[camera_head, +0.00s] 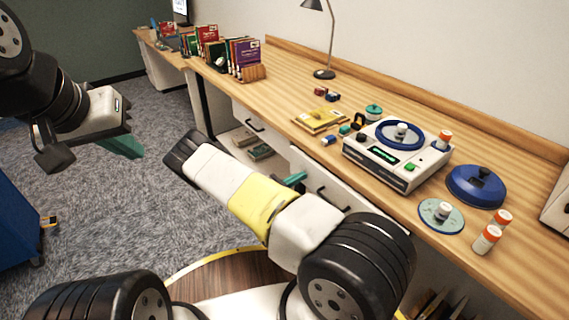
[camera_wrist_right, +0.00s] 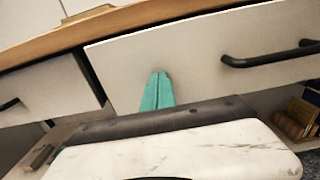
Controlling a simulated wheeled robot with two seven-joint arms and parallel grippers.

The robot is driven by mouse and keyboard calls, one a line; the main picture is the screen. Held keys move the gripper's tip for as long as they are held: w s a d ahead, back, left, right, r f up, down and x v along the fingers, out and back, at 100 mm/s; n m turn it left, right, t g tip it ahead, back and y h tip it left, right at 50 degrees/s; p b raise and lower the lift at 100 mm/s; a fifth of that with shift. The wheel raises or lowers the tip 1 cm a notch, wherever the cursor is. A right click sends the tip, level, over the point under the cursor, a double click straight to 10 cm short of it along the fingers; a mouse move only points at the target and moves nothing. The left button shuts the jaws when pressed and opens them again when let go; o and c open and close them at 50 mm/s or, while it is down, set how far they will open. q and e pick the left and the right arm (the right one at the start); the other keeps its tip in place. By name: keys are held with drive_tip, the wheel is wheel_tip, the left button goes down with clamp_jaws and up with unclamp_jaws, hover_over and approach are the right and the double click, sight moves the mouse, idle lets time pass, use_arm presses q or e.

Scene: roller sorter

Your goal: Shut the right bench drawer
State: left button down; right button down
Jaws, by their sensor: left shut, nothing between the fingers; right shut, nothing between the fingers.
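The right bench drawer (camera_head: 339,183) has a pale front with a black bar handle (camera_wrist_right: 272,56). It hangs under the bench top, and its front (camera_wrist_right: 195,58) fills much of the wrist view. My right gripper (camera_head: 294,180) is shut and empty. Its teal fingertips (camera_wrist_right: 157,86) point at the drawer front, left of the handle, touching or very near it. My forearm hides part of the drawer in the head view. My left gripper (camera_head: 124,147) is shut and empty, over the floor at left.
The left drawer (camera_head: 246,119) is beside it, with an open shelf below. The wooden bench top (camera_head: 290,92) carries a centrifuge-like device (camera_head: 385,167), a blue lid (camera_head: 476,187), orange-capped vials, books and a lamp (camera_head: 324,73). A blue cabinet (camera_head: 17,222) stands at left. Carpet between is free.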

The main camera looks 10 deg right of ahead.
sight(309, 172)
drive_tip(key=shift+d, duration=0.1)
drive_tip(key=x, duration=0.4)
drive_tip(key=shift+d, duration=0.3)
drive_tip(key=shift+w+r, duration=0.1)
